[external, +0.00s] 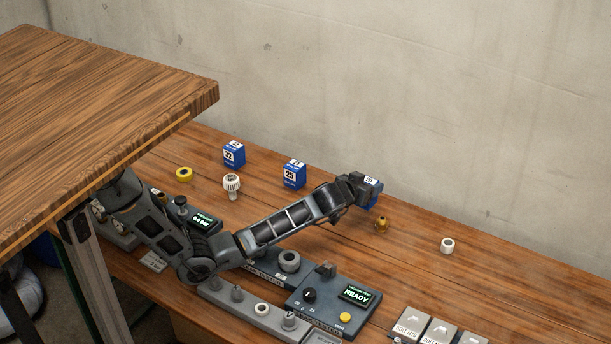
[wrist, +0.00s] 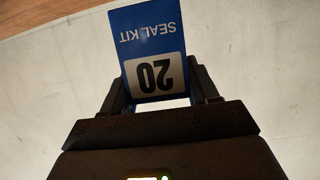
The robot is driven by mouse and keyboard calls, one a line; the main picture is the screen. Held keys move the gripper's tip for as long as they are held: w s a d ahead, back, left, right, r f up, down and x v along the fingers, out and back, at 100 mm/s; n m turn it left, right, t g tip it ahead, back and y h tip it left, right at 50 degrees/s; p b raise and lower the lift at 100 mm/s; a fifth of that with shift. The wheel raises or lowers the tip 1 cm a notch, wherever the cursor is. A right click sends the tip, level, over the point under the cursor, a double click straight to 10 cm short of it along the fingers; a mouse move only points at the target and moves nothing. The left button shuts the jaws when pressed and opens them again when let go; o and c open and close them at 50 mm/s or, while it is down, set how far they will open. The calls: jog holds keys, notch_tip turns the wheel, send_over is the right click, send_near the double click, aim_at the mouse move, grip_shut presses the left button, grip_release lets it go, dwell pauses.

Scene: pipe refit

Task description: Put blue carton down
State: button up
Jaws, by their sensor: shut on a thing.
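A blue carton marked 20 and "SEAL KIT" (wrist: 150,38) is between the fingers of my gripper (wrist: 160,95) in the wrist view. The gripper is shut on it. In the external view the same carton (external: 372,186) shows at the end of my arm, partly hidden by my gripper (external: 360,186). It is near the back of the wooden bench (external: 520,277); I cannot tell whether it touches the bench. Two other blue cartons stand upright on the bench, one marked 32 (external: 234,155) and one marked 25 (external: 294,175).
A brass fitting (external: 381,224) is close to the held carton, and a white ring (external: 447,245) lies farther right. A yellow ring (external: 184,174) and a white valve head (external: 232,185) are at left. A READY tester (external: 335,300) stands in front. The back right bench is mostly clear.

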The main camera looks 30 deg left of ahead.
jog(key=s+d+r, duration=0.3)
jog(key=s, duration=0.1)
jog(key=s+d+f+m+g+h+p, duration=0.1)
jog(key=s+f+m+g+h+p, duration=0.2)
jog(key=s+f+m+h, duration=0.45)
jog(key=s+d+r+m+g+h+p, duration=0.1)
jog(key=s+r+m+g+h+p, duration=0.3)
jog(key=s+r+m+g, duration=0.55)
jog(key=shift+g+h, duration=0.45)
jog(key=w+a+f+b, duration=0.2)
jog(key=f+b, duration=0.1)
jog(key=f, duration=0.1)
jog(key=w+a+f+b, duration=0.3)
jog(key=f, duration=0.1)
jog(key=w+a+f+b, duration=0.2)
jog(key=f+b, duration=0.1)
jog(key=f, duration=0.1)
jog(key=shift+w+a+f+b, duration=0.2)
jog(key=shift+f+b, duration=0.1)
jog(key=shift+b, duration=0.05)
